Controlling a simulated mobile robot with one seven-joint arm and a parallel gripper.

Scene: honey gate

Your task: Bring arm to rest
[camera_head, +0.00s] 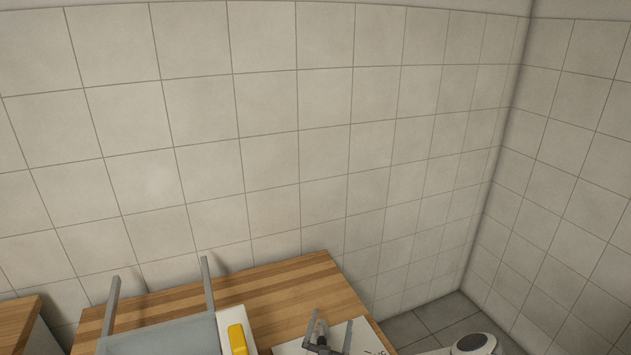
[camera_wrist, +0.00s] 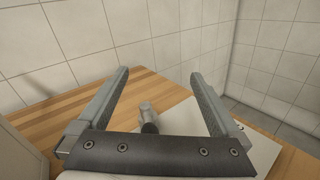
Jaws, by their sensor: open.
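My gripper (camera_wrist: 158,75) is open, with its two grey fingers spread wide in the wrist view. It also shows at the bottom edge of the head view (camera_head: 332,318), partly cut off. Nothing is clasped between the fingers. A small light-grey rounded piece with a dark lower part (camera_wrist: 146,108) shows between the fingers in the wrist view. I cannot tell what it is or how far below the fingers it lies.
A wooden worktop (camera_head: 285,284) lies below, against a tiled wall (camera_head: 270,130). A pale surface (camera_head: 289,349) lies under my gripper. At left stand two grey posts by a bluish-grey panel (camera_head: 160,338). A yellow piece (camera_head: 237,340) sits on a white block. Open floor (camera_head: 440,318) shows at right.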

